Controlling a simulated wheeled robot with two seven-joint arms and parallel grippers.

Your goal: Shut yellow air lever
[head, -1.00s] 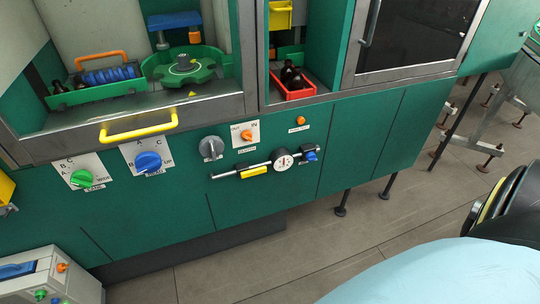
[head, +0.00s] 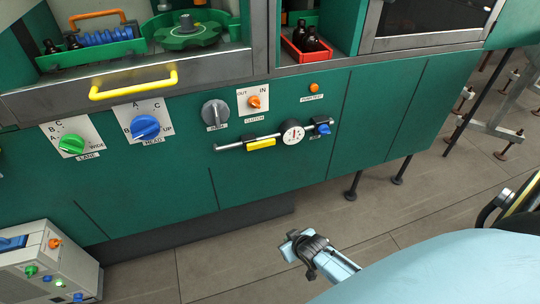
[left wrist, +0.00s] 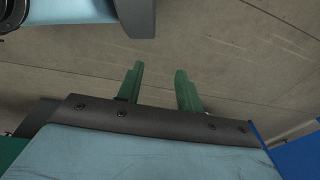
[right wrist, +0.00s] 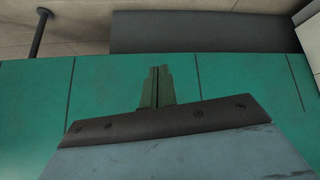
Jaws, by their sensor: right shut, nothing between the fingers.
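The yellow lever (head: 261,144) lies along the thin grey air pipe (head: 230,148) on the green machine front, left of the round gauge (head: 293,132). The lever looks parallel to the pipe. My right gripper (head: 290,241) is below it, over the floor, well apart from the lever. In the right wrist view my right gripper (right wrist: 157,84) is shut and empty, with the green panel behind it. My left gripper (left wrist: 160,82) is open and empty in the left wrist view, with floor behind it. The lever is in neither wrist view.
A blue knob (head: 324,128) sits at the pipe's right end. A grey knob (head: 215,113) and an orange clutch knob (head: 254,102) are above the pipe. A yellow handle bar (head: 134,86) juts out at upper left. A grey control box (head: 40,268) stands at lower left.

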